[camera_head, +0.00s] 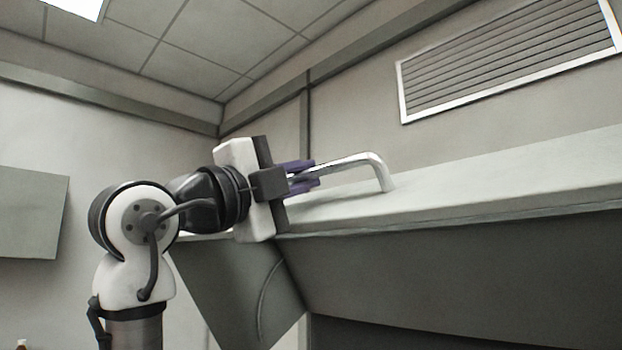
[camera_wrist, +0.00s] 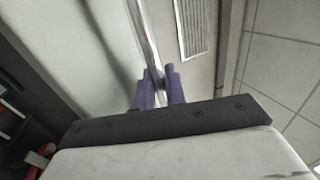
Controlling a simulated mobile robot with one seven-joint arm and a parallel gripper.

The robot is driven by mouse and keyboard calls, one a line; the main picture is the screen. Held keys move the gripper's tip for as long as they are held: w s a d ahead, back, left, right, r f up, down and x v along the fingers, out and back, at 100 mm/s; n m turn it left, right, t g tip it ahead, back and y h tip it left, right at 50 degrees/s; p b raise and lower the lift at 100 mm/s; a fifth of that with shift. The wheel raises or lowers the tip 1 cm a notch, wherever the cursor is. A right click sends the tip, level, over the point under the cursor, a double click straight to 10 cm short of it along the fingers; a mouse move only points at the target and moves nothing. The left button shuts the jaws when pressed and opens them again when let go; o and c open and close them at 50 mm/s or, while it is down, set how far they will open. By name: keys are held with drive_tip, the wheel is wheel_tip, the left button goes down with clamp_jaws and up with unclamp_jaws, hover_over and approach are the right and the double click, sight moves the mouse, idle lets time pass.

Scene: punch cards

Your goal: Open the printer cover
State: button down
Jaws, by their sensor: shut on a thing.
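The printer cover (camera_head: 480,180) is a pale grey lid with a long flat top and a darker panel below its front edge. A white bar handle (camera_head: 372,160) rises from the cover's top and bends down at its right end. My gripper (camera_head: 303,177) has purple fingers closed around the left part of the handle. In the wrist view the purple fingers (camera_wrist: 158,88) sit on both sides of the pale handle bar (camera_wrist: 146,35). The handle's left end is hidden by my gripper.
A dark opening (camera_head: 450,325) shows beneath the cover's lower panel. A vent (camera_head: 510,60) is on the wall above and behind. A grey panel (camera_head: 32,212) is on the left wall. Red and dark objects (camera_wrist: 32,158) show at the wrist view's lower left.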

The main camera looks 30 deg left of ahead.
drive_tip(key=shift+f, duration=0.1)
drive_tip(key=c, duration=1.5)
unclamp_jaws()
drive_tip(key=shift+c, duration=0.2)
drive_tip(key=b+v, duration=0.3)
drive_tip(key=v, duration=1.1)
drive_tip(key=shift+b, duration=0.3)
